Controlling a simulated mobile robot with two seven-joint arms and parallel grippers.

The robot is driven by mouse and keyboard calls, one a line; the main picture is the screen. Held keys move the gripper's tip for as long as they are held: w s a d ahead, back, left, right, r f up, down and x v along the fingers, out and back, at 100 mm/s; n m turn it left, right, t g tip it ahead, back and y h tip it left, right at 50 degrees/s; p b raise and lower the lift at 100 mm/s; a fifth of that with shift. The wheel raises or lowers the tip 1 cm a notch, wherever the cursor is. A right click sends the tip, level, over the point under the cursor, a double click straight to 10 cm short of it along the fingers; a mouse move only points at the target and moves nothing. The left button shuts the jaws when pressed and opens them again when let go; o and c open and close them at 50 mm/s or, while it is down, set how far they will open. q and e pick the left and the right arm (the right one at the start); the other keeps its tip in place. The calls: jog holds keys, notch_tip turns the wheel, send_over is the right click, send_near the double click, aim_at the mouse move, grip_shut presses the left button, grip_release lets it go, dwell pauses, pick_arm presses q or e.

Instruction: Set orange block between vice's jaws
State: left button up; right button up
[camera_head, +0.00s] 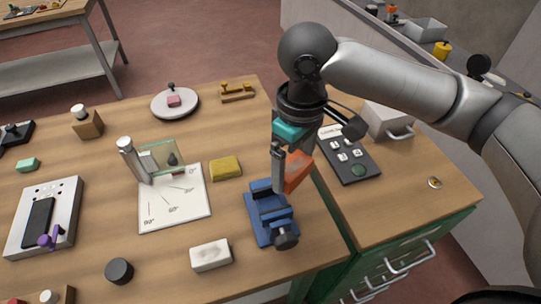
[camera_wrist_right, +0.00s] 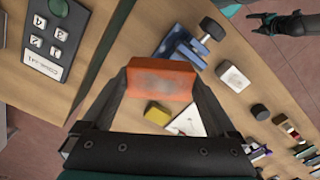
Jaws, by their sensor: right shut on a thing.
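The orange block (camera_head: 297,170) is held by my right gripper (camera_head: 288,172), which is shut on it. In the right wrist view the block (camera_wrist_right: 161,80) spans between the two fingertips (camera_wrist_right: 160,84), with a grey smudge on its face. The blue vice (camera_head: 262,230) stands on the wooden table near its right edge, with a dark round handle knob toward the front. The block is above and just behind the vice, and tilted. The vice (camera_wrist_right: 182,46) shows beyond the block. A dark gripper (camera_wrist_right: 268,20), apparently my left, is small at the wrist view's upper right.
A yellow sponge (camera_head: 225,168) and a white block (camera_head: 211,255) lie left of the vice. An angle-marked plate (camera_head: 175,205) with a glass pane is further left. A dark keypad (camera_head: 350,160) lies on the green drawer cabinet's top at the right.

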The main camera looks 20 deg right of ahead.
jog(key=n+p, duration=0.2)
jog(key=n, duration=0.1)
jog(key=a+n+p, duration=0.1)
jog(key=n+p, duration=0.1)
jog(key=n, duration=0.2)
jog(key=r+n+p, duration=0.1)
jog(key=n+p, duration=0.1)
jog(key=n, duration=0.2)
jog(key=shift+w+a, duration=0.25)
jog(key=shift+a, duration=0.05)
jog(key=n+p, duration=0.2)
jog(key=n, duration=0.2)
jog(key=a+n+p, duration=0.1)
jog(key=n+p, duration=0.2)
jog(key=n, duration=0.2)
jog(key=a+n+p, duration=0.1)
jog(key=n+p, duration=0.1)
jog(key=n, duration=0.3)
jog(key=shift+s+r, duration=0.2)
jog(key=shift+s, duration=0.05)
jog(key=n, duration=0.1)
jog(key=n+p, duration=0.2)
jog(key=shift+s+a+f+n, duration=0.15)
jog(key=shift+a+n, duration=0.1)
jog(key=shift+n, duration=0.65)
jog(key=shift+p, duration=0.65)
jog(key=shift+f+b, duration=1.6)
jog(key=shift+f, duration=1.05)
